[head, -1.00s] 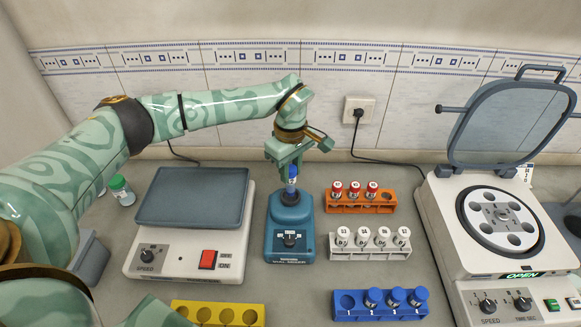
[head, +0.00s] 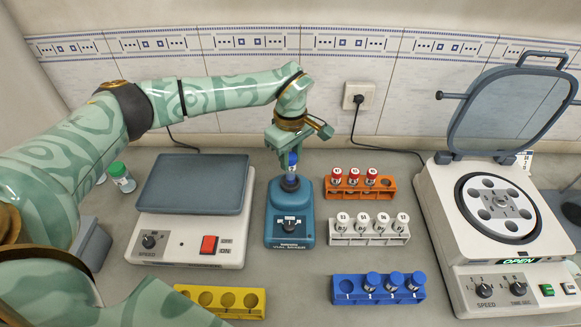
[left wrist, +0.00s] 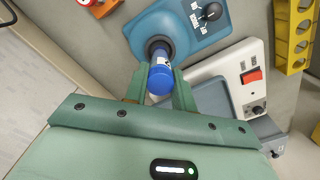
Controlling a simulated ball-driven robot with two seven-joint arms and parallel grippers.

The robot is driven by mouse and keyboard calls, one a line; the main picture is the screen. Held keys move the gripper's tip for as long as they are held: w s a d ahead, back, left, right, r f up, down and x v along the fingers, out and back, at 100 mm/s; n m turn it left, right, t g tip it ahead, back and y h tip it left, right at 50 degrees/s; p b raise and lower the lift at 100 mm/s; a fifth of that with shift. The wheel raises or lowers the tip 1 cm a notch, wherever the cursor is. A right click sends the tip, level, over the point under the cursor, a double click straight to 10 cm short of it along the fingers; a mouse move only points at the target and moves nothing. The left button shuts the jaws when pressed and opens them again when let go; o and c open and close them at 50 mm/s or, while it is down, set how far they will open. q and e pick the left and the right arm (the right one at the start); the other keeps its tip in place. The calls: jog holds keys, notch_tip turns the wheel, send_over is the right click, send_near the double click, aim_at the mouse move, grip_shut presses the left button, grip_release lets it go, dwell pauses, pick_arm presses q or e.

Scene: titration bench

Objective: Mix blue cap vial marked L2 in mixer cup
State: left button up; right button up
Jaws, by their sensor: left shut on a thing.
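My left gripper (head: 287,152) is shut on a blue cap vial (head: 293,160) at the mixer (head: 290,228). The vial also shows in the left wrist view (left wrist: 160,76) between the two green fingers, upright in or just over the mixer's dark cup (head: 289,183). I cannot tell whether its bottom touches the cup. Its label cannot be read. The mixer is a small teal-blue machine with a black knob on its front. The blue rack (head: 350,297) at the front holds several blue cap vials, and its leftmost hole is empty. My right gripper is not in view.
An orange rack (head: 388,185) with red cap vials and a white rack (head: 370,240) with white cap vials stand right of the mixer. A scale-like plate machine (head: 195,185) stands left. An open centrifuge (head: 440,215) is at right. A yellow rack (head: 215,312) is at the front.

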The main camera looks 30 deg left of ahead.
pick_arm(q)
jog(key=shift+f+b, duration=0.3)
jog(key=shift+f, duration=0.45)
dwell(1.4)
jog(key=shift+r, duration=0.1)
dwell(1.2)
notch_tip(320, 180, up, 7)
jog(key=p, duration=0.6)
grip_shut()
